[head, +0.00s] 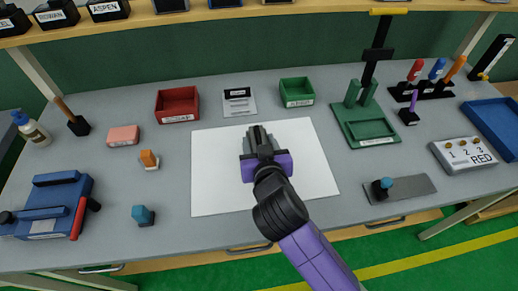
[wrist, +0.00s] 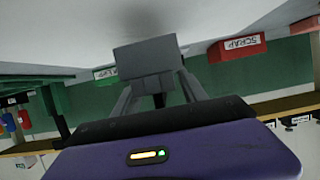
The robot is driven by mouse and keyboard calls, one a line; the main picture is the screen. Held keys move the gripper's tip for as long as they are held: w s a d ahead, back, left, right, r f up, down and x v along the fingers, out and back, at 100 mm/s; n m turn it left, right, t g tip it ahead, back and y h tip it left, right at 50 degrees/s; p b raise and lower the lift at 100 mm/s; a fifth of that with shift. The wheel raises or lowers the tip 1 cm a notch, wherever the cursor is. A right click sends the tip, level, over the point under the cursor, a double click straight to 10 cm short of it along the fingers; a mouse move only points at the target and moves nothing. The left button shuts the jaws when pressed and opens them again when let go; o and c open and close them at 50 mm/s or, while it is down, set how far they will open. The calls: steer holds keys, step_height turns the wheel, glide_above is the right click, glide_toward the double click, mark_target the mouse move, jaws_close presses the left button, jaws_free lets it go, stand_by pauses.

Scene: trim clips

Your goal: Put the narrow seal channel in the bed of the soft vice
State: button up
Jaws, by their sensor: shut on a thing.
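My gripper (head: 259,140) is over the white sheet in the middle of the bench, seen from behind in the head view. In the wrist view my gripper (wrist: 155,95) is shut on a plain grey block-like piece (wrist: 147,60), which I take to be the narrow seal channel. Its profile cannot be made out, and in the head view it is mostly hidden by the gripper. A blue vice-like fixture (head: 52,200) with raised bars and a red handle stands at the far left; it looks like the soft vice, but its label is unreadable.
The white sheet (head: 215,185) is otherwise bare. A red bin (head: 177,104), a green bin (head: 297,92) and a labelled plate (head: 239,103) stand behind it. An orange-topped piece (head: 149,159) and a blue knob (head: 143,215) stand between sheet and blue fixture. A green press (head: 368,125) is right.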

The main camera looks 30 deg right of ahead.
steer(key=shift+f, duration=1.5)
steer(key=shift+f, duration=0.15)
steer(key=o, duration=1.5)
steer(key=shift+r, duration=0.3)
steer(key=b+v, duration=0.1)
steer(key=v, duration=1.1)
steer(key=shift+f+b, duration=0.15)
steer(key=shift+b, duration=0.2)
